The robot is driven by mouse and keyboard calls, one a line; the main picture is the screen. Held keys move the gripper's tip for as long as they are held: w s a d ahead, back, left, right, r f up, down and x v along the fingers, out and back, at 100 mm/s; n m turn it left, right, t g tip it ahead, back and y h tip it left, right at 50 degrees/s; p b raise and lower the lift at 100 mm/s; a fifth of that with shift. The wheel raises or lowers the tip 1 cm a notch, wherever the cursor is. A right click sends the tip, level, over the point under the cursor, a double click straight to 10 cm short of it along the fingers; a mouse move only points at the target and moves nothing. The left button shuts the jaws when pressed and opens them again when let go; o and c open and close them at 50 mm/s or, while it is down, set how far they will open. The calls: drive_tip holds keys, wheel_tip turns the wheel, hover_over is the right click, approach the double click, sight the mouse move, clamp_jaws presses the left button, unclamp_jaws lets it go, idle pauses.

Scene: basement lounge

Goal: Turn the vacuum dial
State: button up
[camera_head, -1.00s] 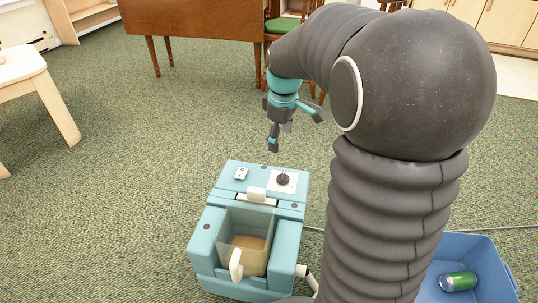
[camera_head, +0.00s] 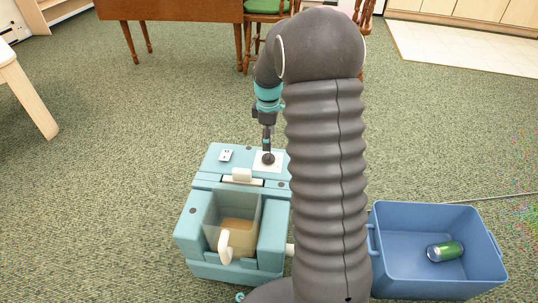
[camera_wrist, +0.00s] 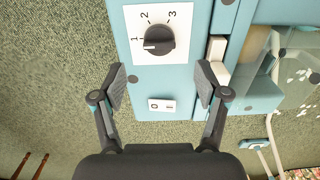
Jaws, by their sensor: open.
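The teal vacuum (camera_head: 190,238) stands on the carpet in the head view, with a clear bin in its front. Its black dial (camera_wrist: 159,40) sits on a white plate marked 1, 2, 3 in the wrist view; the knob's white line points at 1. In the head view the dial (camera_head: 268,159) is at the vacuum's top right, just under my gripper (camera_head: 267,150). In the wrist view my gripper (camera_wrist: 160,82) is open and empty, its fingers apart, with the dial ahead, beyond the fingertips. I cannot tell from the head view if the fingers touch the dial.
A small white switch (camera_head: 226,155) lies left of the dial on the vacuum's top. A wooden desk (camera_head: 170,10) and chair are at the back. Carpet to the left is free.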

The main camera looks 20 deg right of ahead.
sight(268, 155)
wheel_tip(268, 155, down, 7)
drive_tip(key=shift+f+b, duration=0.1)
drive_tip(key=shift+b, duration=0.3)
